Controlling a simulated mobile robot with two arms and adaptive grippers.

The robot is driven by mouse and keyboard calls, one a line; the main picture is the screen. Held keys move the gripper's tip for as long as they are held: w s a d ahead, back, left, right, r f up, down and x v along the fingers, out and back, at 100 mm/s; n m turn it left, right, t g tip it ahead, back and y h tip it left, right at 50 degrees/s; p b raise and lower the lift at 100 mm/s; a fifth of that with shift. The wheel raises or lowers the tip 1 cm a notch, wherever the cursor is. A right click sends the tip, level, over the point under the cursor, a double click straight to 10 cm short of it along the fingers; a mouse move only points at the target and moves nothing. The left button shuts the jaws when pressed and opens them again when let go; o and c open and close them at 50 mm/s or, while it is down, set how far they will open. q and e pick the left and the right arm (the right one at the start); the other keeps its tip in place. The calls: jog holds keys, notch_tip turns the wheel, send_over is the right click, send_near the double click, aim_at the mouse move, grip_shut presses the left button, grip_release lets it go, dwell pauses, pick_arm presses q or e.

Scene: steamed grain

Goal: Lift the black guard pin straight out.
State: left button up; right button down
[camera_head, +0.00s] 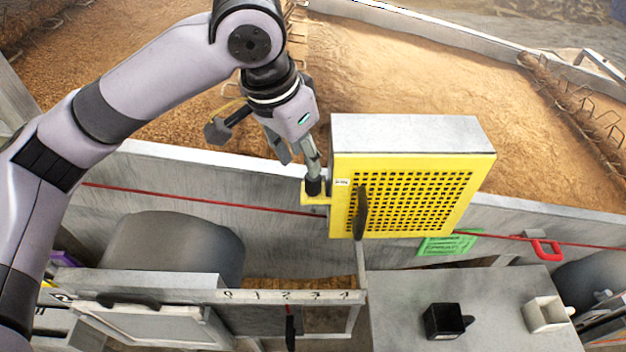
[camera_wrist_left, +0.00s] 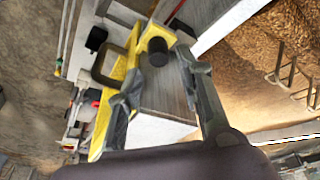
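The black guard pin (camera_head: 313,187) stands in a yellow bracket (camera_head: 316,200) at the left side of the yellow perforated guard (camera_head: 400,200). My left gripper (camera_head: 299,167) is just above the pin, with one finger overlapping its top in the head view. In the left wrist view, the round black pin end (camera_wrist_left: 158,51) lies between the spread fingertips of my left gripper (camera_wrist_left: 160,64). Gaps show on both sides of it, so the gripper looks open. Contact with the pin cannot be told. My right gripper is in neither view.
A black handle (camera_head: 360,212) projects from the guard's front. A grey wall with a red cord (camera_head: 205,202) runs behind. A large bed of grain (camera_head: 420,85) lies beyond.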

aim_at(310, 178)
pick_arm(q)
jog(key=shift+x, duration=0.9)
jog(key=shift+d+f+p, duration=0.2)
jog(key=shift+f+p, duration=0.3)
jog(key=shift+f, duration=0.05)
jog(key=p+x, duration=0.1)
jog(key=x, duration=0.2)
jog(key=shift+f, duration=0.3)
jog(key=shift+w+d+f, duration=0.1)
jog(key=shift+f, duration=0.25)
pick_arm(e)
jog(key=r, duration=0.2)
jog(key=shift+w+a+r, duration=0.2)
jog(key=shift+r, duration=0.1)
pick_arm(q)
jog(key=shift+c, duration=0.9)
grip_shut()
